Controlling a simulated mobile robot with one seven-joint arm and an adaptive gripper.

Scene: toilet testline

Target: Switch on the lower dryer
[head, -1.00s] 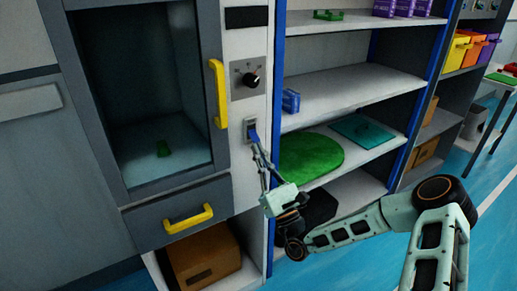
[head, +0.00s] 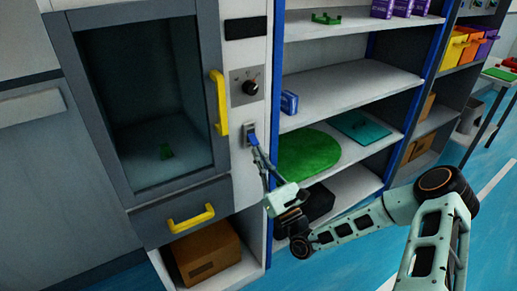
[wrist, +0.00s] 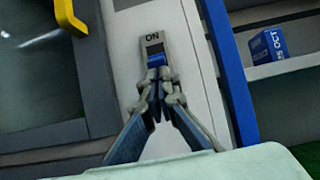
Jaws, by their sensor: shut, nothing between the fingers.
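The dryer is a grey cabinet with a dark glass door (head: 140,90) and a yellow handle (head: 219,103). A small switch (head: 249,129) with a blue lever sits on the white panel right of the door, below a black knob (head: 250,88). In the wrist view the switch plate (wrist: 153,43) reads ON at its top, with the blue lever (wrist: 155,60) below that label. My gripper (head: 257,153) is shut and empty, pointing up at the switch. In the wrist view its fingertips (wrist: 158,74) overlap the lever's lower end; I cannot tell whether they touch.
A drawer with a yellow handle (head: 190,217) is under the door, above a cardboard box (head: 206,253). Right of the panel, shelves hold a green round mat (head: 308,152), a teal board (head: 358,125) and a blue box (head: 289,102). Blue floor lies open at the right.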

